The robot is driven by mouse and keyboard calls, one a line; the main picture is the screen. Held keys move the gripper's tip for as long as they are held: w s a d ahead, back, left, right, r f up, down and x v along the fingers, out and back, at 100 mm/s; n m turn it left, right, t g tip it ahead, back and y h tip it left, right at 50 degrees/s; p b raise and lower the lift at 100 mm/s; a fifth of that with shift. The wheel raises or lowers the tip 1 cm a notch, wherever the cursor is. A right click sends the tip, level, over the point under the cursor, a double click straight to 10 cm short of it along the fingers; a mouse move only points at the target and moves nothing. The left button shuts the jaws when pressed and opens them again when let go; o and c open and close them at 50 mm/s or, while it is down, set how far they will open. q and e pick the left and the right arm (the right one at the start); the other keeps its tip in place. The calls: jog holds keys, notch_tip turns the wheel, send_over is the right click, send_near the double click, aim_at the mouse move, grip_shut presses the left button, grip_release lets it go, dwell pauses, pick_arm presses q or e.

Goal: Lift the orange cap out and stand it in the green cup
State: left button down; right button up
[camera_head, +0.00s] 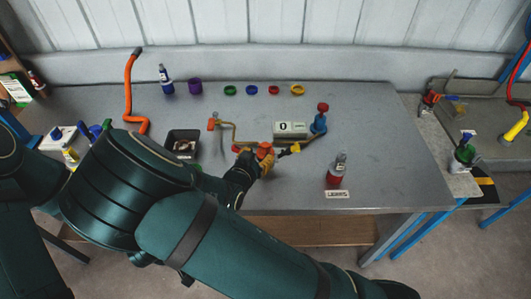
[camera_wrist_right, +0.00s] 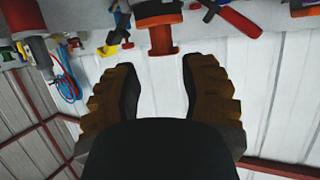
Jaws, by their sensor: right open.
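My right gripper (camera_head: 262,160) reaches over the middle of the grey table, close to the fittings at the front of the piping. In the right wrist view, its two brown ridged fingers (camera_wrist_right: 158,65) are open and apart. An orange-red spool-shaped piece (camera_wrist_right: 162,35), possibly the orange cap, stands just beyond and between the fingertips, with no visible contact. In the head view, the gripper and orange fittings overlap, so I cannot single out the cap. The green cup (camera_head: 230,90) is a small ring shape at the back of the table. My left gripper is not visible.
A purple cup (camera_head: 195,87) and blue (camera_head: 251,90), red (camera_head: 273,90) and yellow-orange (camera_head: 297,90) cups line the back. A gauge box (camera_head: 290,129) stands beside the gripper. The right tabletop is mostly clear.

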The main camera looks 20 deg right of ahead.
aim_at(267, 144)
jog(key=x, duration=0.9)
jog(key=shift+w+a, duration=0.15)
jog(key=shift+r, duration=0.1)
grip_shut()
